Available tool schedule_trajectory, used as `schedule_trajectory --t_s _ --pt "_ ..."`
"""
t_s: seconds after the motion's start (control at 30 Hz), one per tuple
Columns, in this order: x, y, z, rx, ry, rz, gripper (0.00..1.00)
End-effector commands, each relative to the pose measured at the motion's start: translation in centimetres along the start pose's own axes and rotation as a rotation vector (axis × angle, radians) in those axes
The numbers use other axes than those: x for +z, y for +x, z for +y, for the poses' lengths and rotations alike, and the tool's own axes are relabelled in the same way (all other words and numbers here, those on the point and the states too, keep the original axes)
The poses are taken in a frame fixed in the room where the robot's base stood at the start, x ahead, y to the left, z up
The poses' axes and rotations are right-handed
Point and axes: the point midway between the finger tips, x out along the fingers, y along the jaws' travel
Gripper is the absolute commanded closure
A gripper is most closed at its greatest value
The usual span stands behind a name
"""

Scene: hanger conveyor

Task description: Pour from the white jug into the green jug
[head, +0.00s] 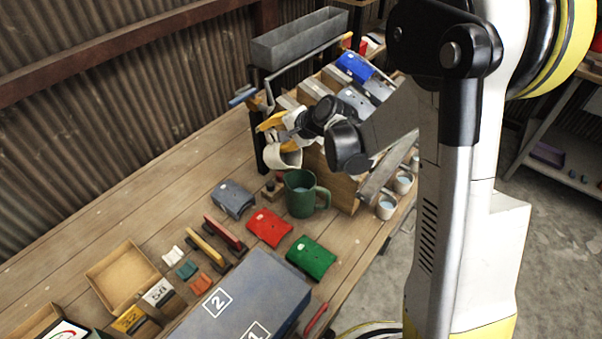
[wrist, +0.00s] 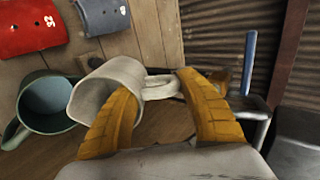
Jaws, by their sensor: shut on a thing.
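The white jug (head: 282,154) is in my gripper (head: 279,131), above the bench and just behind the green jug in the head view. In the wrist view the white jug (wrist: 105,95) lies between the yellow fingers of my gripper (wrist: 160,105), its handle between them and its mouth tilted toward the green jug. The green jug (head: 300,200) stands upright on the bench, with pale liquid visible inside. It also shows in the wrist view (wrist: 45,105), left of the white jug, their rims close together. I cannot see liquid leaving the white jug.
A grey piece (head: 232,199), a red piece (head: 269,228) and a green piece (head: 311,257) lie near the green jug. A wooden rack (head: 340,186) stands right behind it, with white cups (head: 386,207) beside. A grey case (head: 245,300) lies in front.

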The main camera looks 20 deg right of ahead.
Motion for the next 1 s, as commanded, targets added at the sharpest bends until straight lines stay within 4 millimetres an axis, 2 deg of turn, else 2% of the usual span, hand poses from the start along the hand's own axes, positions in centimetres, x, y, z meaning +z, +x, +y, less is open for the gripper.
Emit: schedule_trajectory --t_s 0.03,0.2,0.5,0.8,1.0 --pt "0.1 -0.1 -0.7 0.045 -0.004 -0.002 0.96" --pt "0.0 0.8 -0.5 0.154 -0.001 0.0 0.96" --pt "0.0 1.1 -0.4 0.181 -0.001 0.0 0.96" --pt "0.0 3.2 1.0 0.567 -0.002 -0.001 0.96" --pt "0.0 3.2 1.3 0.598 0.001 0.001 0.96"
